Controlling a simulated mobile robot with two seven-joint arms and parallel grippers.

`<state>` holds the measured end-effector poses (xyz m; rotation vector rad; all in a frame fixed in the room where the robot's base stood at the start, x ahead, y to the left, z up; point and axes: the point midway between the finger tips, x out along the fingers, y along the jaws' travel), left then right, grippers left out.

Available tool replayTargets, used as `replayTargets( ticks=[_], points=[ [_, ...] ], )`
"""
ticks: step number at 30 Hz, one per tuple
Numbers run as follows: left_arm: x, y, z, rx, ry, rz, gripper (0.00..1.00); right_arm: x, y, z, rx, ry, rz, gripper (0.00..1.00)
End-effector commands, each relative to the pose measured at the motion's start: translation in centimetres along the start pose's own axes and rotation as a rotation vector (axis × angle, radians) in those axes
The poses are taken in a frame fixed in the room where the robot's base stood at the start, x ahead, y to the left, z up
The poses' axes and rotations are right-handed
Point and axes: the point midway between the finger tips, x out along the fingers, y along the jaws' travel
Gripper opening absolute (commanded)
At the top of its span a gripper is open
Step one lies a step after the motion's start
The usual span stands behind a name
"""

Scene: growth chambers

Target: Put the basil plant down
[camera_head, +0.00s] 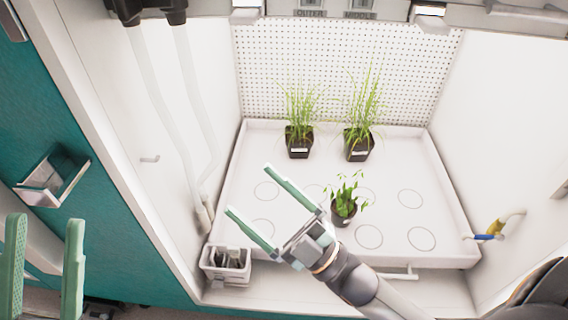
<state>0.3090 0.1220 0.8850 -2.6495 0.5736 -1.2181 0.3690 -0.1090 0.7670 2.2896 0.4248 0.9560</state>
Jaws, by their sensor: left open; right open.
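The basil plant (344,207), a leafy green plant in a small dark pot, stands upright on the white tray (300,186) inside the chamber. Printed circles surround it; whether it sits on one is hidden by the pot. My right gripper (249,189) is open and empty, just left of the basil pot, with its two green fingers pointing up and left over the tray. Its palm is close to the pot; I cannot tell whether they touch. My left gripper (46,220) is open and empty at the lower left, outside the chamber.
Two grassy plants in dark square pots, one left (299,141) and one right (359,145), stand at the tray's back. A grey caddy (226,277) sits at the front left. A blue-and-yellow valve (490,234) is at right. Several tray circles are bare.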

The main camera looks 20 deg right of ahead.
Motion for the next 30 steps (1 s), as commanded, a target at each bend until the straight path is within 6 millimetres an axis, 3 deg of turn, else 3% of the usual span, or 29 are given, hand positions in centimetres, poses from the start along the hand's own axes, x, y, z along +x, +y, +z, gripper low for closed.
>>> replayTargets(
  ticks=[1, 3, 6, 10, 26, 30],
  points=[
    [0.0, 0.0, 0.0, 0.0, 0.0, 0.0, 0.5, 0.5, 1.7, -2.2, 0.08, 0.028, 0.038, 1.0],
    [0.0, 0.0, 0.0, 0.0, 0.0, 0.0, 0.5, 1.0, 3.7, -4.8, 0.182, 0.064, 0.074, 1.0],
    [0.0, 0.0, 0.0, 0.0, 0.0, 0.0, 0.5, 1.3, 6.0, -7.5, 0.297, 0.108, 0.113, 1.0],
    [0.0, 0.0, 0.0, -0.001, 0.0, 0.0, 0.5, 1.4, 7.8, -9.7, 0.384, 0.145, 0.138, 1.0],
    [-0.1, 0.0, 0.1, -0.001, -0.003, 0.0, 0.5, 1.4, 8.3, -10.3, 0.412, 0.157, 0.144, 1.0],
    [-0.1, -0.1, 1.2, -0.005, -0.057, -0.009, 0.5, 1.5, 8.0, -9.2, 0.419, 0.104, 0.141, 1.0]
  ],
)
